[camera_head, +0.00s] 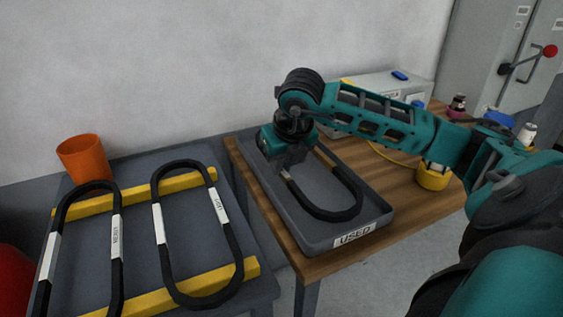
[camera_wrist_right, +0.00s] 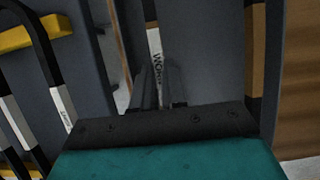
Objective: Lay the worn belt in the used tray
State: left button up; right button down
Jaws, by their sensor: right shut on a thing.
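The worn belt (camera_head: 328,215) is a black loop with a white label. My right gripper (camera_head: 287,166) is shut on one straight side of it. In the right wrist view the belt's white label (camera_wrist_right: 155,42), reading "WORN", runs between the fingers (camera_wrist_right: 160,92). The grey used tray (camera_head: 276,208), marked "USED" on its front wall, lies directly under the gripper and belt. The belt appears inside the tray's outline, low over or on its floor; I cannot tell whether it touches. The gripper hides part of the loop. My left gripper is out of view.
A grey table at left holds two labelled black belts (camera_head: 117,205) (camera_head: 159,222) across yellow bars (camera_head: 185,285), and an orange cup (camera_head: 83,159). On the wooden table (camera_head: 405,215), right of the tray, are a yellow tape roll (camera_head: 433,178), a grey box (camera_head: 375,85) and small bottles.

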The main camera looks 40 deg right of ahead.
jog(key=c, duration=1.2)
grip_release()
jog(key=shift+f, duration=0.1)
jog(key=shift+o, duration=0.2)
jog(key=shift+r+p, duration=0.55)
jog(key=p+v, duration=0.2)
jog(key=v, duration=1)
jog(key=shift+s, duration=0.1)
